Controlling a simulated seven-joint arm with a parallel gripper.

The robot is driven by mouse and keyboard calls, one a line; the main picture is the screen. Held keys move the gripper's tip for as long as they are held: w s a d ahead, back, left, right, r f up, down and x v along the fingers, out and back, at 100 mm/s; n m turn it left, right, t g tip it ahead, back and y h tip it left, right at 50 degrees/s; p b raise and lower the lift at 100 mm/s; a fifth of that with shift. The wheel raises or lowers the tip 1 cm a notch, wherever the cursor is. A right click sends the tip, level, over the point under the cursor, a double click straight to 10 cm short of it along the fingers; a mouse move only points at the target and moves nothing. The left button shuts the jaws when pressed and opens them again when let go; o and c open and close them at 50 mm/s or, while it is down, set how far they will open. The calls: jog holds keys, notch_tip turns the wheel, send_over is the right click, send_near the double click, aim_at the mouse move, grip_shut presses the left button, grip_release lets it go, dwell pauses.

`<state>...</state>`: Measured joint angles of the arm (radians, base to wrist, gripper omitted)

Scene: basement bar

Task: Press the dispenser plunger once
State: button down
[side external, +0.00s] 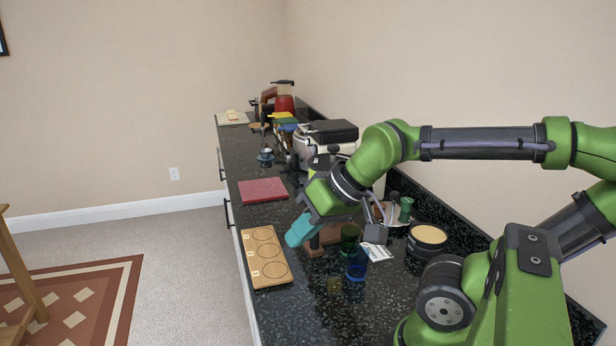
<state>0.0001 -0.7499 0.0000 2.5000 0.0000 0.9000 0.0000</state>
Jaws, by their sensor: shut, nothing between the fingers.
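I cannot make out the dispenser plunger for sure. A small upright item with a dark knob (265,154) stands farther back on the counter, too small to identify. A brown wooden piece (330,235) is partly hidden behind my gripper.
A blue glass (357,265) and a green glass (350,240) stand right of my gripper, near a white card (379,253) and a round tin (427,239). A red mat (263,190) lies behind the board. Appliances crowd the far end. The front counter is mostly clear.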

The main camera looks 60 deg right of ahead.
jog(key=shift+d, duration=0.1)
dwell(0.8)
jog(key=w+d+f+m+h, duration=0.1)
jog(key=w+d+m, duration=0.2)
jog(key=d+m, duration=0.5)
jog(key=w+d+f+m+t, duration=0.1)
jog(key=w+d+m, duration=0.2)
jog(key=d+m, duration=0.5)
jog(key=w+d+f+m+t+h, duration=0.1)
jog(key=w+d+m, duration=0.3)
jog(key=d+m, duration=0.3)
jog(key=d, duration=0.4)
jog(key=shift+f+m+h, duration=0.3)
jog(key=shift+f+m, duration=0.1)
jog(key=shift+f, duration=4.45)
